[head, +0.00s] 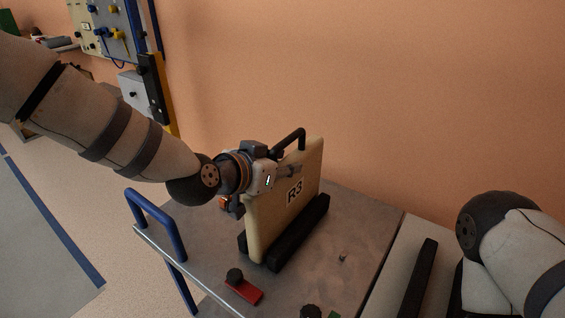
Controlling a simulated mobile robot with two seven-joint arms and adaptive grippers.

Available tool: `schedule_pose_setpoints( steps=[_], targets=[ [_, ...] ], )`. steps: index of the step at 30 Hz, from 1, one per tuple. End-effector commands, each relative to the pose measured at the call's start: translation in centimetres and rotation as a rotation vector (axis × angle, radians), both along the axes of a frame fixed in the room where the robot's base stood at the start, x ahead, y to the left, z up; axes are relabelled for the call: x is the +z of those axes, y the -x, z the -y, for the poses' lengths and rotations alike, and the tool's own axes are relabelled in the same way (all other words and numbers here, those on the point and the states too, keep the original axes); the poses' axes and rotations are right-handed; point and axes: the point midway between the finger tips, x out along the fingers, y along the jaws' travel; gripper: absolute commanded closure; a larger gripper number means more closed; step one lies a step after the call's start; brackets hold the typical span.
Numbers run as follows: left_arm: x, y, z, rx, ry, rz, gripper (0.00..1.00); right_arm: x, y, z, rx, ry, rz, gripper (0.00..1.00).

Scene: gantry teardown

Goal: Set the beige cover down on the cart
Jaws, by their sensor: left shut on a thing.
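The beige cover (272,225), marked R3 and with a black handle (291,139) on top, stands upright, close between two black rails on the grey cart (350,222). I cannot tell whether its bottom edge rests on the cart top. My left gripper (284,171) is shut on the cover near its upper left side, below the handle; its exact contact is partly hidden. My right gripper is out of view; only part of my right arm shows at the lower right.
A red block with a black knob (244,287) sits at the cart's front. A blue handle (155,222) rises at its left edge. Another black rail (418,278) lies on the right. An orange wall stands behind. A panel with knobs (103,30) is at the upper left.

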Motion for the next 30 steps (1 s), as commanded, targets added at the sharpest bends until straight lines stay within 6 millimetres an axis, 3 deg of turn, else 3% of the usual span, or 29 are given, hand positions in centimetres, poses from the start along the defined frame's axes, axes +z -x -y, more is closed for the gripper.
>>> schedule_pose_setpoints(
  steps=[20, 21, 23, 30],
  targets=[
    [-0.36, -0.10, 0.02, 0.000, 0.002, 0.006, 1.00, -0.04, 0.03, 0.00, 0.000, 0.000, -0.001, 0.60],
    [-0.32, -0.10, 0.02, 0.000, 0.002, 0.006, 0.61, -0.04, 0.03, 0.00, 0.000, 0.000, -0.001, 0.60],
    [-0.33, -0.10, 0.02, 0.000, 0.002, 0.005, 0.48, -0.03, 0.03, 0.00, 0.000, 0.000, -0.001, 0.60],
    [-0.48, -0.04, 0.00, 0.001, 0.001, 0.002, 0.47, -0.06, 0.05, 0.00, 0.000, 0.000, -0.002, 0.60]
  ],
)
